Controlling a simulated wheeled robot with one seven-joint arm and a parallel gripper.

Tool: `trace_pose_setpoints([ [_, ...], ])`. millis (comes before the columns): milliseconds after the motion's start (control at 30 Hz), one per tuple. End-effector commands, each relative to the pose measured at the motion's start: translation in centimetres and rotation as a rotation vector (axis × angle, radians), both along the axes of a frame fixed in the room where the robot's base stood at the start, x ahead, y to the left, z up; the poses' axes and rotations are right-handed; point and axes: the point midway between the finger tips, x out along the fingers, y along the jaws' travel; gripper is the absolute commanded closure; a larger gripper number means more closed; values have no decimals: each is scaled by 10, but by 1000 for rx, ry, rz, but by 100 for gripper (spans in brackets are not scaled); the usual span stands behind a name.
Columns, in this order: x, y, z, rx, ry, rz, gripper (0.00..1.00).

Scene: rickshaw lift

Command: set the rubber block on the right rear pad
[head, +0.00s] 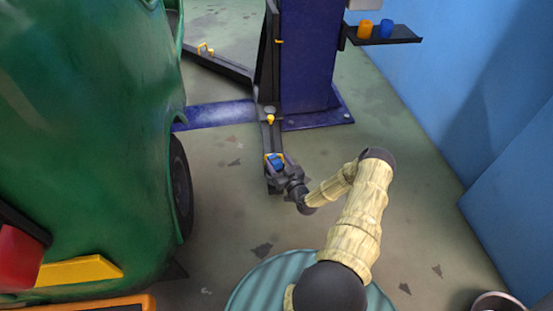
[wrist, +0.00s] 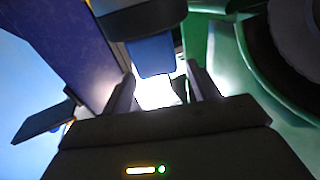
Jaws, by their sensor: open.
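A blue block (head: 275,161), which looks like the rubber block, sits at the near end of the dark lift arm (head: 268,137), with yellow-orange edges of what looks like the pad beside it. In the wrist view the blue block (wrist: 152,55) shows just beyond and between my fingertips, against a dark piece (wrist: 145,18). My gripper (head: 284,171) is right at the block on its near side, and the fingers (wrist: 163,80) are spread apart. I cannot tell whether they touch the block. The gripper partly hides the arm's end.
The green rickshaw (head: 90,130) with its dark wheel (head: 181,185) stands close on the left. The blue lift post (head: 307,60) rises behind. A dark shelf (head: 400,39) holds an orange piece (head: 365,29) and a blue piece (head: 386,28). Floor right of the post is clear.

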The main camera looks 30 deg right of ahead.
Motion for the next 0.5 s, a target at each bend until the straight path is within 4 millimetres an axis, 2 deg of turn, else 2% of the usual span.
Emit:
trace_pose_setpoints([
  [300, -63, -2, 1, 3, 3, 0, 40],
  [500, -95, -4, -3, 2, 2, 0, 40],
])
